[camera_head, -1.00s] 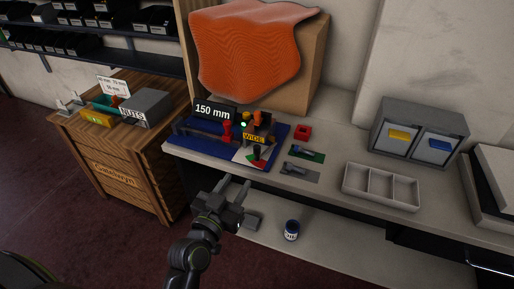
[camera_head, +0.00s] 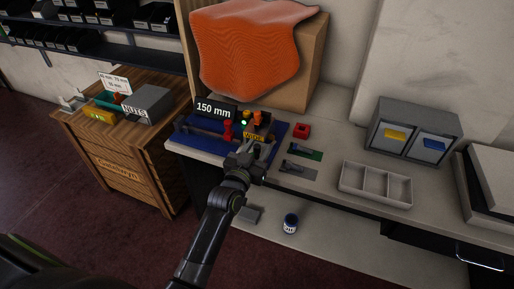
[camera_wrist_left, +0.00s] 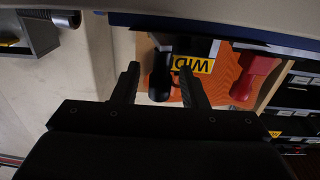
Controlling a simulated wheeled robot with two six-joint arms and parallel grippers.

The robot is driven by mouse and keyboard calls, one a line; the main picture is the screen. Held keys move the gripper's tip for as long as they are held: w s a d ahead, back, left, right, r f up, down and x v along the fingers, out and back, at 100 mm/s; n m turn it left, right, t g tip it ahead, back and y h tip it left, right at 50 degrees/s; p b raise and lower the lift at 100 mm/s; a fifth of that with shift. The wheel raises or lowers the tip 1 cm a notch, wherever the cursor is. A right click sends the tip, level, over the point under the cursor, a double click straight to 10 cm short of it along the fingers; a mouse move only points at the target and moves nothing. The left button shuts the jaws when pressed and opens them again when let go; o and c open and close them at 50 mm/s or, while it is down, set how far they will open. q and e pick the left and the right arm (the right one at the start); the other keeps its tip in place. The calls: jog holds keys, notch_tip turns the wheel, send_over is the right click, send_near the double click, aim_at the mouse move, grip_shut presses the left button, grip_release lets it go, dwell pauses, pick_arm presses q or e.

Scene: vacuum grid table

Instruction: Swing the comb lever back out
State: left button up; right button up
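The blue-based fixture (camera_head: 190,141) stands on the table with a "150 mm" sign (camera_head: 212,108) and a yellow "WIDE" label (camera_head: 253,137), also in the left wrist view (camera_wrist_left: 202,65). It carries a red-handled lever (camera_head: 227,129), seen in the left wrist view (camera_wrist_left: 256,78), and orange knobs (camera_head: 257,117). A black-handled lever (camera_wrist_left: 161,72) shows in the left wrist view; which one is the comb lever is not marked. My left gripper (camera_head: 248,150) is open at the fixture's front. Its fingers (camera_wrist_left: 160,82) stand either side of the black handle; contact cannot be told.
A grey bin unit (camera_head: 415,118) stands at the back.

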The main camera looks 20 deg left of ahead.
pick_arm(q)
jog(key=shift+c, duration=0.5)
pick_arm(e)
jog(key=shift+w, duration=0.1)
pick_arm(q)
jog(key=c, duration=0.7)
grip_shut()
pick_arm(e)
jog(key=shift+w, duration=0.15)
